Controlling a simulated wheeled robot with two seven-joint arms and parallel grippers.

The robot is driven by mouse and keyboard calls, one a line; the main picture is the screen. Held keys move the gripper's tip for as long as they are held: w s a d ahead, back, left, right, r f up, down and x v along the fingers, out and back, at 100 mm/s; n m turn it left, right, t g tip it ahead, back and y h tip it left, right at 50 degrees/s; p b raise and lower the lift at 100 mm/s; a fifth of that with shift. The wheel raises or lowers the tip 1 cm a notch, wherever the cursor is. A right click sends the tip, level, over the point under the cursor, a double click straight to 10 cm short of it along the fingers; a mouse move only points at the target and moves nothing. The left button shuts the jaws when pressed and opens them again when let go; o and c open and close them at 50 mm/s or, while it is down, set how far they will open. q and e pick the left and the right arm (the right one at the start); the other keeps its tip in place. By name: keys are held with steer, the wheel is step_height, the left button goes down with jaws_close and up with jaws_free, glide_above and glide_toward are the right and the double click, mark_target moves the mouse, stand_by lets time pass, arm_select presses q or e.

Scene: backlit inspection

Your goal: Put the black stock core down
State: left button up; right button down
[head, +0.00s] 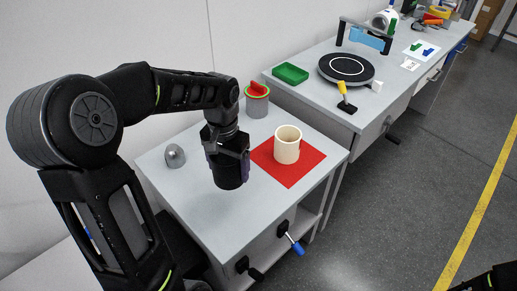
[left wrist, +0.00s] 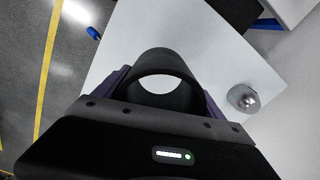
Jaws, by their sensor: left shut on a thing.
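The black stock core (head: 231,174) is a dark hollow tube held in my left gripper (head: 228,157). In the left wrist view the core (left wrist: 165,58) sits between the two purple-lined fingers (left wrist: 162,92), and pale tabletop shows through its bore. The core hangs roughly upright over the near grey table (head: 205,217), left of the red mat (head: 290,178). It looks a little above the surface, but the exact gap is hard to tell. My right gripper is not seen; only a dark part of my body shows at the lower right corner of the head view.
A cream cylinder (head: 287,146) stands on the red mat. A silver dome (head: 175,156) lies left of the core; a grey cup with red and green (head: 257,102) stands behind. The farther bench holds a green tray (head: 290,73) and a black turntable (head: 346,68). The front tabletop is clear.

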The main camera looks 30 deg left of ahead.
arm_select(q)
steer(key=shift+s, duration=0.15)
glide_above(231, 199)
steer(key=shift+f, duration=3.1)
steer(key=shift+f, duration=0.15)
steer(key=shift+f, duration=1.75)
